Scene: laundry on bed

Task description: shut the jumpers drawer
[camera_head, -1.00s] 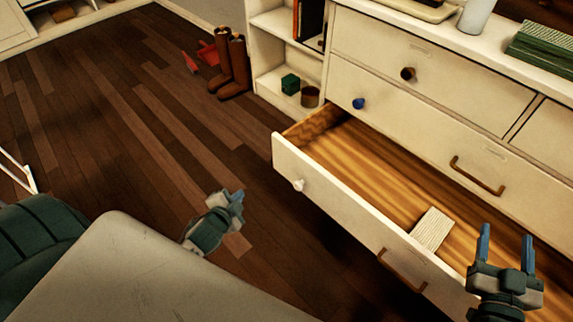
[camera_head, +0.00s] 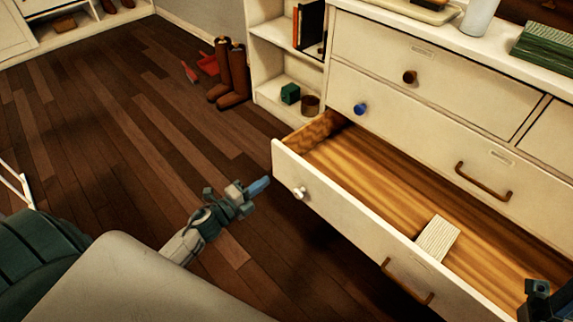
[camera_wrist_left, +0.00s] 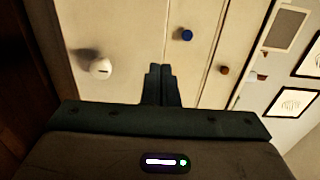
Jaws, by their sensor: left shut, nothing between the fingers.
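One drawer of the white dresser stands pulled out; its front (camera_head: 345,222) has a white knob (camera_head: 300,193) at the left and a brown bar handle (camera_head: 407,283). I take it as the jumpers drawer; no label on it is readable. Inside lies a pale ribbed block-like item (camera_head: 438,237) on bare wood. My left gripper (camera_head: 260,186) is shut and empty, just left of the drawer front, apart from it. In the left wrist view its fingers (camera_wrist_left: 161,85) point at the dresser, with the white knob (camera_wrist_left: 100,68) to their left. My right gripper (camera_head: 542,298) is mostly cut off at lower right.
The drawers above are shut, with a blue knob (camera_head: 360,109), a brown knob (camera_head: 410,77) and a bar handle (camera_head: 483,182). Brown boots (camera_head: 231,75) stand by the shelf unit (camera_head: 268,62). The floor (camera_head: 130,120) left of the drawer is clear.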

